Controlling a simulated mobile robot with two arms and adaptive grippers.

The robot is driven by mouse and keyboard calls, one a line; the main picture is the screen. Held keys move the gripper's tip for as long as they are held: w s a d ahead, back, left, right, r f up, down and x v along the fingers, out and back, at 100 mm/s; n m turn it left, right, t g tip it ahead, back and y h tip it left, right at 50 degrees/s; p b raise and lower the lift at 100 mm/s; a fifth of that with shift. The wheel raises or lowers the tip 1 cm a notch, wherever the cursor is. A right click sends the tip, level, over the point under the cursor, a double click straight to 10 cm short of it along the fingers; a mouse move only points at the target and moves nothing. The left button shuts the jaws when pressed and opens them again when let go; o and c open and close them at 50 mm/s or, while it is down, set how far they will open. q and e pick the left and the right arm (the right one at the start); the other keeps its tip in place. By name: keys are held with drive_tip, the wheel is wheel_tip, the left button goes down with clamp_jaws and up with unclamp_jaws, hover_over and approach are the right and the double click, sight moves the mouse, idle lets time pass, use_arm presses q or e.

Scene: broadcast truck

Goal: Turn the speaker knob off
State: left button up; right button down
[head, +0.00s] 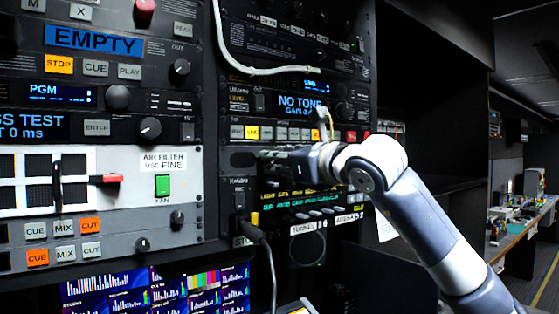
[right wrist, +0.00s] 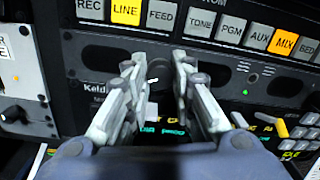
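The speaker panel (head: 240,158) is a dark strip in the right-hand rack, under a row of lit buttons. In the right wrist view the panel (right wrist: 95,55) has oval grilles and a partly hidden label beginning "Keld". A dark round knob (right wrist: 158,74) with a pale mark sits on it, partly hidden by the fingers. My right gripper (right wrist: 157,72) is open, with one finger on each side of the knob; I cannot tell whether they touch it. In the head view my right gripper (head: 288,160) is at the panel and hides the knob. My left gripper is not in view.
The button row (right wrist: 180,20) runs just above the gripper. A display with green text (head: 290,200) and small yellow and white switches lie below. A workbench (head: 520,230) stands far right.

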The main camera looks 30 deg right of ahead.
drive_tip(key=n+b, duration=0.1)
drive_tip(key=n, duration=0.3)
idle(0.3)
drive_tip(key=c, duration=1.3)
unclamp_jaws()
drive_tip(key=shift+c, duration=0.2)
